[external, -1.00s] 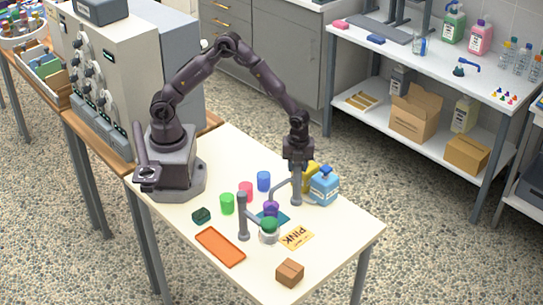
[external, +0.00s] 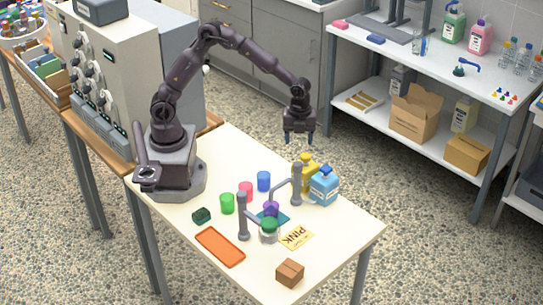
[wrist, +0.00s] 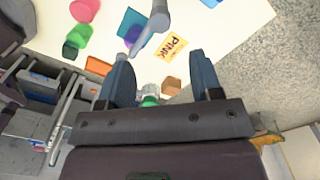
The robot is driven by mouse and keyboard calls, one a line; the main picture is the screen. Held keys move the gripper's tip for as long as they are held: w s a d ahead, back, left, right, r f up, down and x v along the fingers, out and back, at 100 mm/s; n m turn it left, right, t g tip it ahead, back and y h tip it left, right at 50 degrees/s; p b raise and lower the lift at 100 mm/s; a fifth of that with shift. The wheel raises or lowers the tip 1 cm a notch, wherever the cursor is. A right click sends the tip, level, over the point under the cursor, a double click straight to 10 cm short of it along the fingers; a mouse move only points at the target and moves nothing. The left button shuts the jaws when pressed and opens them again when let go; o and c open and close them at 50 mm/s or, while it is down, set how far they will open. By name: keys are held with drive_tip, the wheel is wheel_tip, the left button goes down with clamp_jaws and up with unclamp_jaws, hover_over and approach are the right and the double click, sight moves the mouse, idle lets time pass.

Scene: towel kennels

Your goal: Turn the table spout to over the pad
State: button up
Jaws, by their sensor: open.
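A grey post with a bent arm, apparently the table spout (external: 297,186), stands at the table's right side. Its arm reaches left, ending above or near a purple object (external: 271,208). A flat teal pad (external: 283,218) lies beneath that object. The spout also shows in the wrist view (wrist: 159,20), top centre. A second grey post (external: 242,218) with a short arm stands nearer the front. A flat orange rectangle (external: 220,246) lies front left; which flat piece is the pad is unclear. My gripper (external: 298,140) is open and empty, pointing down above and behind the spout, apart from it.
A green-topped jar (external: 268,232), PINK card (external: 296,237) and brown box (external: 290,272) are in front. The back-left tabletop is clear.

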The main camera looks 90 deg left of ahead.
wheel_tip(320, 180, up, 2)
drive_tip(key=shift+r, duration=0.2)
drive_tip(key=s+a+r+n+t, duration=0.2)
drive_tip(key=s+a+n, duration=0.1)
drive_tip(key=s+n, duration=0.3)
drive_tip(key=s+a+r+n+t, duration=0.1)
drive_tip(key=s+a+r+n, duration=0.2)
drive_tip(key=s+n, duration=0.3)
drive_tip(key=s+a+r+n+t, duration=0.2)
drive_tip(key=s+n, duration=0.4)
drive_tip(key=s, duration=0.4)
drive_tip(key=shift+s+a+r+t, duration=0.3)
drive_tip(key=shift+s+a+r, duration=0.1)
drive_tip(key=shift+a+r, duration=0.25)
